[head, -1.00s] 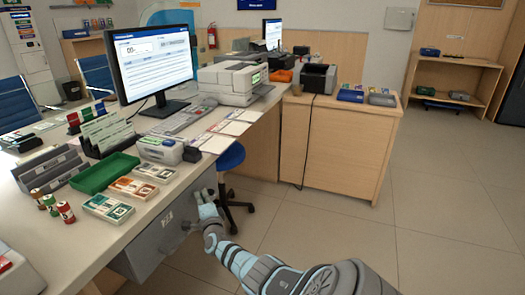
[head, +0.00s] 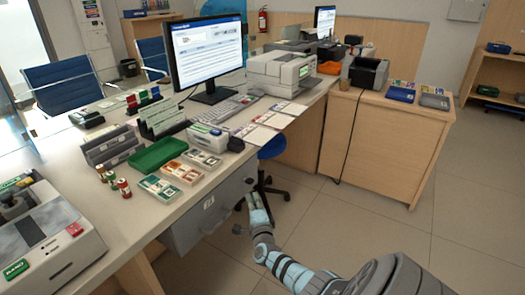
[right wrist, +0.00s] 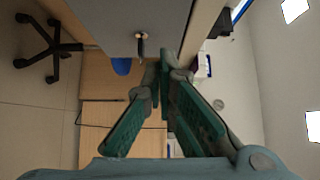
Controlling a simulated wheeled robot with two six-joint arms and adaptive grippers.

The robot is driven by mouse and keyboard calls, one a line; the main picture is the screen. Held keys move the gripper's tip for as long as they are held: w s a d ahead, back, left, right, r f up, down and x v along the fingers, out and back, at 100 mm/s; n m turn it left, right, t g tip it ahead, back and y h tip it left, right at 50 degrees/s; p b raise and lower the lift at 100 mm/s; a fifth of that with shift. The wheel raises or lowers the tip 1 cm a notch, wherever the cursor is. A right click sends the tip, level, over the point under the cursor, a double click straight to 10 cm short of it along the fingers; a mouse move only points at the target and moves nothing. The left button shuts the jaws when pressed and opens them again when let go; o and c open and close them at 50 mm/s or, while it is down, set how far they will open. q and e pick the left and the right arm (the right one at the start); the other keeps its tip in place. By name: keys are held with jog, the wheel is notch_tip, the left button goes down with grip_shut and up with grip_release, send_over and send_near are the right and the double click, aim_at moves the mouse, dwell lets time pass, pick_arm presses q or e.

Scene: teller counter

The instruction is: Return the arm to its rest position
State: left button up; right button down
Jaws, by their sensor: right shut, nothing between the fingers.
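My right arm comes in from the lower right in the head view. Its gripper (head: 246,203) is in front of the grey drawer unit (head: 205,213) under the counter, close to the unit's right end. In the right wrist view the two green-padded fingers (right wrist: 160,88) are together with nothing between them. Beyond them is the grey front (right wrist: 155,15), with a small metal lock or key (right wrist: 140,42) on it. The fingertips look close to this front; I cannot tell the exact gap. My left gripper is not in view.
The counter (head: 155,215) runs along the left, with a green tray (head: 158,155), a monitor (head: 205,55) and a printer (head: 280,73). A blue-seated stool (head: 273,147) stands beside the drawer unit. A wooden cabinet (head: 385,145) is behind. Floor (head: 440,220) at right is clear.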

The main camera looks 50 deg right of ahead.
jog(key=p+v, duration=0.1)
jog(key=v, duration=0.3)
jog(key=shift+s+d+f, duration=0.15)
jog(key=shift+s+f, duration=0.05)
jog(key=shift+s, duration=0.05)
